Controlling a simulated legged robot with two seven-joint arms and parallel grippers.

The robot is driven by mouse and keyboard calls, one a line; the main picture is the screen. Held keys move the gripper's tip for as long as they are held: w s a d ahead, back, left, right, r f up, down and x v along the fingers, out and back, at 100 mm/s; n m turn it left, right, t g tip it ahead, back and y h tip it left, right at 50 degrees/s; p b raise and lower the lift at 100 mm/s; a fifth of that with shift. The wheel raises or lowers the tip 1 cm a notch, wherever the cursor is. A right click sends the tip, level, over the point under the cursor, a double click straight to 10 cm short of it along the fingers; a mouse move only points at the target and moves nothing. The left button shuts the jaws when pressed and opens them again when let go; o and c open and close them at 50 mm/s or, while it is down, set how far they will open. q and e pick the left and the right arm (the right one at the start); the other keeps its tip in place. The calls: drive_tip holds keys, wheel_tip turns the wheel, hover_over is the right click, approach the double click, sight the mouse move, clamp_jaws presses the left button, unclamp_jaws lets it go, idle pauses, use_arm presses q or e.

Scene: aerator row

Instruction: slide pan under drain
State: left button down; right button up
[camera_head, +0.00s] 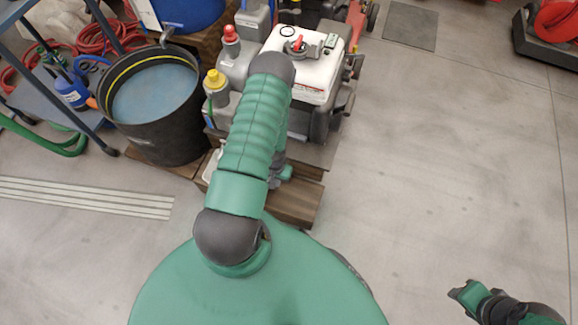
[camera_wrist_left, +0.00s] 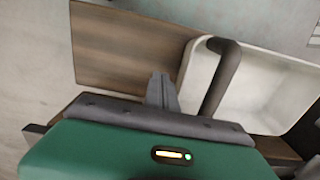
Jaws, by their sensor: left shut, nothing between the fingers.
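A white shallow pan (camera_wrist_left: 268,88) lies on a wooden board in the left wrist view. A dark bent pipe (camera_wrist_left: 222,72), which looks like the drain, passes over the pan's near left side. My left gripper (camera_wrist_left: 163,82) is shut and empty, its fingers together over the board just left of the pipe and pan; I cannot tell whether it touches the pan. In the head view a small white part of the pan (camera_head: 210,168) shows left of my arm; the left gripper there is mostly hidden by my arm. My right gripper (camera_head: 462,290) is at the lower right, over bare floor, its jaw state unclear.
The wooden board (camera_head: 296,202) is under the grey machine with a white top (camera_head: 306,62). A black tub of bluish water (camera_head: 155,105) stands to the left, beside a blue cart shelf (camera_head: 50,95).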

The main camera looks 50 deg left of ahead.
use_arm(q)
drive_tip(key=r+p, duration=0.1)
drive_tip(key=d+r+p, duration=0.1)
drive_tip(key=r, duration=0.1)
drive_tip(key=w+r+p, duration=0.1)
drive_tip(key=shift+d+r+p, duration=0.15)
drive_tip(key=shift+r+p, duration=0.2)
